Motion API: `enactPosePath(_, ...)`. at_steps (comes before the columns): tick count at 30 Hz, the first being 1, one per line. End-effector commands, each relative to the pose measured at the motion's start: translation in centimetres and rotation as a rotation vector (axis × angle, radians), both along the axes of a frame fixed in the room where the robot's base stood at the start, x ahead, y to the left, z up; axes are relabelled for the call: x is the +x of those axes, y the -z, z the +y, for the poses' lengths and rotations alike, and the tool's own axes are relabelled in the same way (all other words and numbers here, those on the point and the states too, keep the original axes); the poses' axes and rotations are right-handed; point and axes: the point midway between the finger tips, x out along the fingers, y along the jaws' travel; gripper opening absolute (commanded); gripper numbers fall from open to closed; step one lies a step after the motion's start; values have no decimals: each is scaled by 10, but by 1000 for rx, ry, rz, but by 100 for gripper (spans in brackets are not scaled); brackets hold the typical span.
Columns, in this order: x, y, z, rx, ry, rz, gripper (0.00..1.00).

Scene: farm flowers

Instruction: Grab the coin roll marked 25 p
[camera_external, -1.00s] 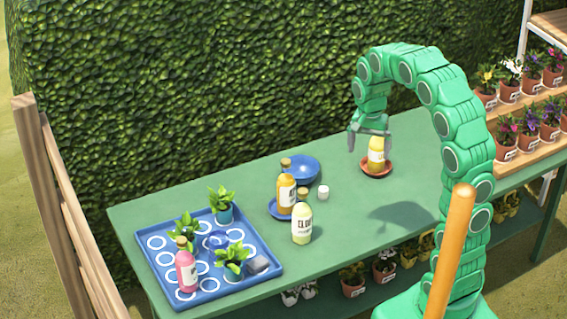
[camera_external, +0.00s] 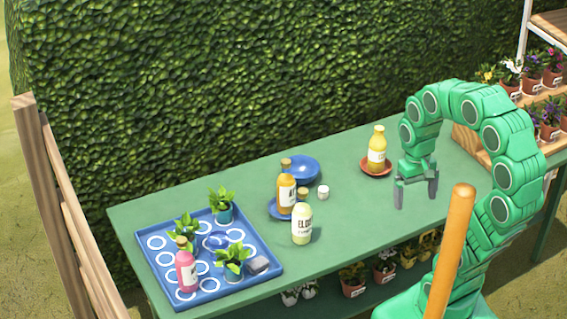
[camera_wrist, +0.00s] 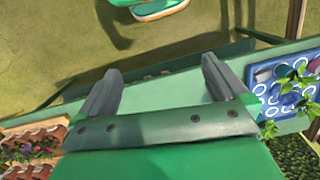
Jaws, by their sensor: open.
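I cannot make out a coin roll marked 25 p in either view. A small white cylinder (camera_external: 323,192) stands on the green table beside the blue bowl; no marking on it can be read. A small grey object (camera_external: 258,265) lies at the right edge of the blue tray, also without readable marking. My gripper (camera_external: 415,197) is open and empty, pointing down over the right part of the table, to the right of the yellow bottle. In the wrist view its two fingers (camera_wrist: 160,68) are spread, with nothing between them.
A yellow bottle (camera_external: 377,150) stands on a red saucer (camera_external: 365,171). An orange bottle (camera_external: 286,193) and a pale bottle (camera_external: 302,224) stand mid-table near a blue bowl (camera_external: 302,167). The blue tray (camera_external: 150,224) holds plants and a pink bottle (camera_external: 186,271). The table front right is clear.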

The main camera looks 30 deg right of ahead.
Motion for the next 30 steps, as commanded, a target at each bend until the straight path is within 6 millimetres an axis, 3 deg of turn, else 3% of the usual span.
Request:
enactPosePath(3,-25,6,0,8,-68,16,100)
enactPosePath(9,-43,12,0,14,-124,30,100)
enactPosePath(13,-45,12,0,15,-130,32,100)
enactPosePath(20,-44,12,0,14,-129,32,67)
enactPosePath(30,-42,12,0,17,-141,33,66)
